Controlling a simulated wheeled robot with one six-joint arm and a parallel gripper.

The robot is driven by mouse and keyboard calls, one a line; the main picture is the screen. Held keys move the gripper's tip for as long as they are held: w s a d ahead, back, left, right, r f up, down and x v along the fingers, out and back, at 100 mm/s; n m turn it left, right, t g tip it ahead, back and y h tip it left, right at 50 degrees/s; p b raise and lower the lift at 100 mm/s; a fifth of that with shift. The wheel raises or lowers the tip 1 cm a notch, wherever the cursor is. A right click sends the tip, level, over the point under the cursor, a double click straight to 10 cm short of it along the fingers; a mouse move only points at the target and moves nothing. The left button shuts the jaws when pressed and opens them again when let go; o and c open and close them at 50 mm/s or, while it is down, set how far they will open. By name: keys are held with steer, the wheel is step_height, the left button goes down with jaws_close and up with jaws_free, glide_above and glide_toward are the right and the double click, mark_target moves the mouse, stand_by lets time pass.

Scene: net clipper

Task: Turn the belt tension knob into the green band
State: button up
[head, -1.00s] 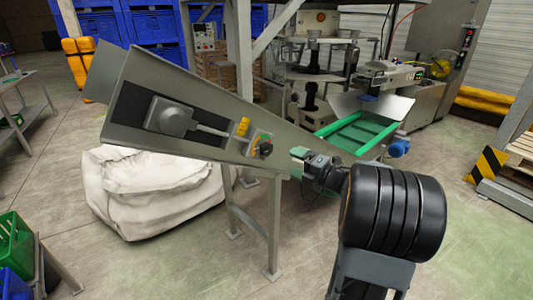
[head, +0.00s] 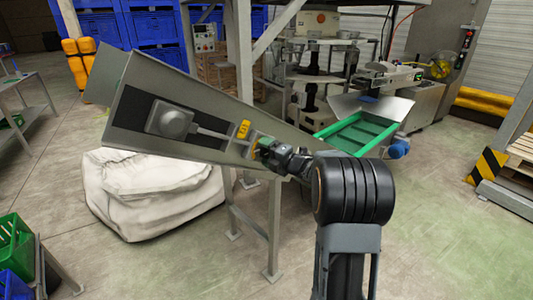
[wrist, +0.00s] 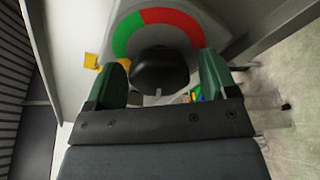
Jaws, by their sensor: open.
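The belt tension knob (wrist: 160,72) is black and sits between the two green fingertips of my gripper (wrist: 162,82) in the wrist view. The fingers stand on either side of it with a gap, and my gripper is open. Behind the knob is a curved scale with a green band (wrist: 126,36) on the left and a red band (wrist: 178,24) at the top and right. In the head view my gripper (head: 266,150) is at the side plate of the conveyor (head: 205,95) and hides the knob. I cannot tell where the knob's pointer stands.
A yellow tag (head: 243,129) sits on the plate just left of my gripper. A large white sack (head: 150,195) lies below the conveyor. A green tray chute (head: 358,133) is behind to the right. The floor at the front right is clear.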

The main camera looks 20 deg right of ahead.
steer(key=c, duration=0.9)
